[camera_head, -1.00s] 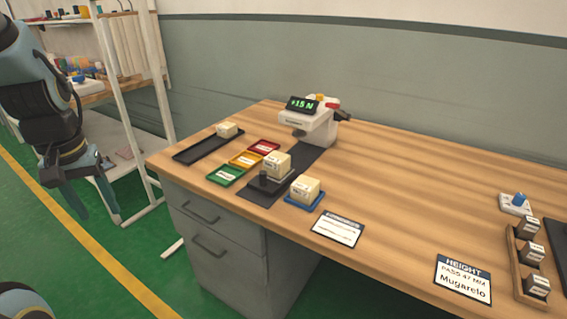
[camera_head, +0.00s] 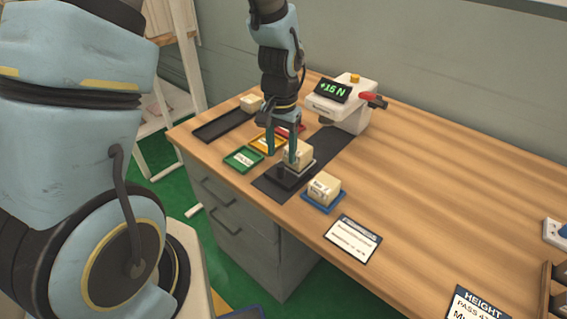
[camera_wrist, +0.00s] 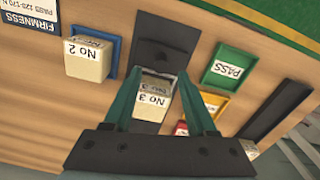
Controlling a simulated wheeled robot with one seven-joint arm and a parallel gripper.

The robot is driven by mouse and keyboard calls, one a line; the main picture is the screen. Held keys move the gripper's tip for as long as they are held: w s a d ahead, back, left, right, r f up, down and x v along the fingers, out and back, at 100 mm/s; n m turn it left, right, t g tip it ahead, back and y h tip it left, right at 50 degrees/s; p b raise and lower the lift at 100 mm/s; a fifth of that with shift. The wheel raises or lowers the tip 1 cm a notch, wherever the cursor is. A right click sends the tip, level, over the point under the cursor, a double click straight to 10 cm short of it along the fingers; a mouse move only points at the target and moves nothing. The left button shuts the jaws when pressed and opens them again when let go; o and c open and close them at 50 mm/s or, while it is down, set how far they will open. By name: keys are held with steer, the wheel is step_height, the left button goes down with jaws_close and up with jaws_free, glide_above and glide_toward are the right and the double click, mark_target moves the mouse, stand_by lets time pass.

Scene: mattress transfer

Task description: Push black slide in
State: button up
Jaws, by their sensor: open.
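The black slide (camera_head: 281,177) lies on a dark strip on the table in front of the white press (camera_head: 342,108), pulled out toward the table's front edge. A cream block marked No 3 (camera_head: 299,153) sits on the slide; it also shows in the wrist view (camera_wrist: 152,98). The slide's near end (camera_wrist: 158,52) shows in the wrist view with a dark knob on it. My gripper (camera_head: 282,155) points down over the slide, its fingers spread and empty. In the wrist view my fingers (camera_wrist: 160,74) flank block No 3; contact cannot be told.
Block No 2 (camera_head: 324,186) sits on a blue tray (camera_head: 309,200) right of the slide. Green (camera_head: 239,165), yellow and red trays lie left. A long black tray (camera_head: 208,134) holds a block at its far end. The table's right middle is clear.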

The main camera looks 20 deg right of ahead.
mark_target(281, 164)
steer(key=shift+a+f+p, duration=0.1)
steer(key=shift+f+p, duration=0.35)
steer(key=shift+f, duration=2.45)
jaws_close()
